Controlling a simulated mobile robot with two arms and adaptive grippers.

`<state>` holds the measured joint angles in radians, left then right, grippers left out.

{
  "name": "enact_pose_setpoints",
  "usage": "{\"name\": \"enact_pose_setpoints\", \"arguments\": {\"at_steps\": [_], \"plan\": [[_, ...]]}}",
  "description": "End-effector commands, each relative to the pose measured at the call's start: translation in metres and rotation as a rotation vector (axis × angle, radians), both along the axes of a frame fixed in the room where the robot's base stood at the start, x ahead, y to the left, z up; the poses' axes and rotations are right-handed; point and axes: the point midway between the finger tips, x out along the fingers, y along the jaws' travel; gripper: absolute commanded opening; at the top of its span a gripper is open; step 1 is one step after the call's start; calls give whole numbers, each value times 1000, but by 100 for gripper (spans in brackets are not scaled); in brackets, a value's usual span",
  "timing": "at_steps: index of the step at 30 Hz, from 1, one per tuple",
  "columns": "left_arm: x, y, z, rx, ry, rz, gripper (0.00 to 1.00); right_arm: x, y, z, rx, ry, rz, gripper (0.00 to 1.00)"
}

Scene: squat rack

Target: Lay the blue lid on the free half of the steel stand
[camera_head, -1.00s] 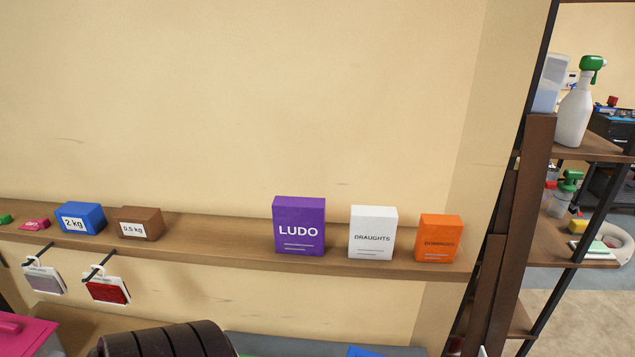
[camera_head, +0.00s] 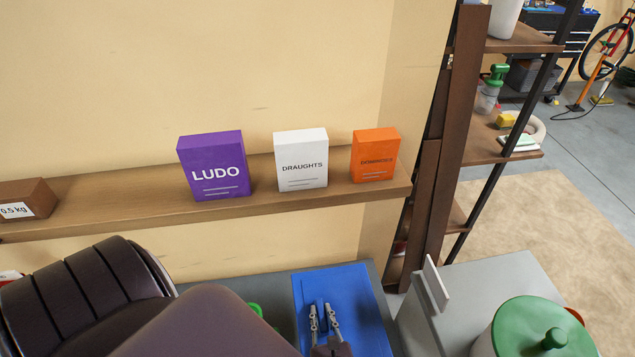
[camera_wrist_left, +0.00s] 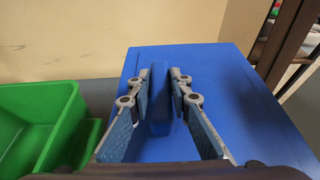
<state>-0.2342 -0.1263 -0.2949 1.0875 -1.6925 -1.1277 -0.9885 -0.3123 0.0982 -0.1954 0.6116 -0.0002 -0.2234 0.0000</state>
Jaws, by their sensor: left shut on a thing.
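The blue lid (camera_head: 360,300) is a flat rectangular panel at the bottom middle of the head view, and it fills much of the left wrist view (camera_wrist_left: 235,95). My left gripper (camera_head: 324,312) is shut on the lid's raised blue handle (camera_wrist_left: 160,100), with a finger on each side. What is under the lid is hidden. The grey steel stand (camera_head: 505,277) is to the right of the lid, with a thin upright plate (camera_head: 436,284) near its left side. A green-lidded pot (camera_head: 535,330) is at its right front. My right gripper is out of view.
A green bin (camera_wrist_left: 45,120) is left of the lid in the wrist view. A wall shelf (camera_head: 120,205) behind holds purple, white and orange game boxes. Dark shelving posts (camera_head: 440,160) rise behind the stand. The grey top behind the pot looks clear.

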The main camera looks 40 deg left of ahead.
Motion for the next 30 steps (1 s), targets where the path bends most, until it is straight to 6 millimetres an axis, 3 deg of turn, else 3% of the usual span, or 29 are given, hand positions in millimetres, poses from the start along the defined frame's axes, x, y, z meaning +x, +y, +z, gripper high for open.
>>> {"name": "enact_pose_setpoints", "arguments": {"at_steps": [1, 12, 24, 30], "plan": [[0, 0, -16, 0, -1, 0, 0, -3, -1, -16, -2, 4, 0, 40], [1, 0, -72, -1, -1, 0, 0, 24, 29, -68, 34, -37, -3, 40], [1, 1, -128, 0, -2, 2, 0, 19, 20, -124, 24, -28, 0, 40], [1, 1, -135, 1, -2, 0, 0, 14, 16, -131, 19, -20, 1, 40]]}}
